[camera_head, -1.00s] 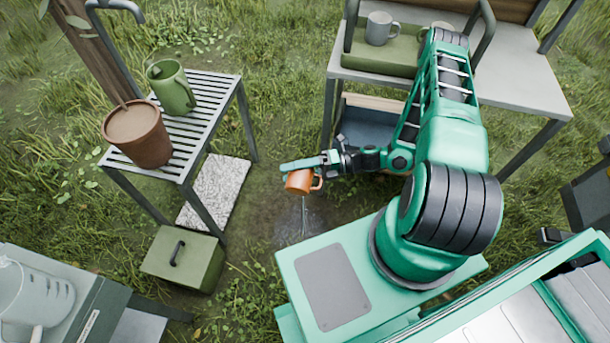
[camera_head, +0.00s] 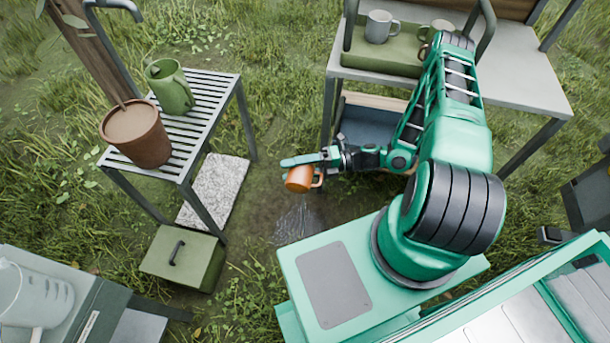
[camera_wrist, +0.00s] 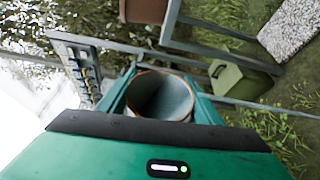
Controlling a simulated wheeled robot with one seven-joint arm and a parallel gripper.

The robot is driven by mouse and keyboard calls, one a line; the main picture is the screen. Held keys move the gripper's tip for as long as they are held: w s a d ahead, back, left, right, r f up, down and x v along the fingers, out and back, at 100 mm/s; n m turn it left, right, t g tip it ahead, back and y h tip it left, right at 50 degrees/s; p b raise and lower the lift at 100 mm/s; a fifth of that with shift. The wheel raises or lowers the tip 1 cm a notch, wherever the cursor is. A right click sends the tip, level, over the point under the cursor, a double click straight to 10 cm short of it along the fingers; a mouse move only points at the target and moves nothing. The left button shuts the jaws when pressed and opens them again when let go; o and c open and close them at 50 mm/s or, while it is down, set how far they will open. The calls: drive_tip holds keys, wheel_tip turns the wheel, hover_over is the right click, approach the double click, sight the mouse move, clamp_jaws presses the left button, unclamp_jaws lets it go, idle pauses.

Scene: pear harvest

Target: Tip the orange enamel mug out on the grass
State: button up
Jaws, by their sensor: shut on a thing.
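The orange enamel mug (camera_head: 299,179) hangs in the air over the grass, left of my arm in the head view, tilted with its handle toward my wrist. My gripper (camera_head: 296,161) is shut on it. In the wrist view the mug's orange rim and grey inside (camera_wrist: 160,97) show between my teal fingers; I see no liquid in it. Below the mug, a dark wet patch (camera_head: 298,224) with light streaks lies on the ground.
A slatted stand (camera_head: 212,92) with a brown pot (camera_head: 136,136) and a green jug (camera_head: 172,88) is at left. A green box (camera_head: 184,259) and stone slab (camera_head: 217,190) lie below. A table (camera_head: 520,80) with a green tray (camera_head: 372,58) stands behind.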

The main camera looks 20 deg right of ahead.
drive_tip(key=shift+w+d+r+m+y, duration=0.15)
drive_tip(key=shift+m+y, duration=0.15)
drive_tip(key=shift+m, duration=0.3)
idle(0.4)
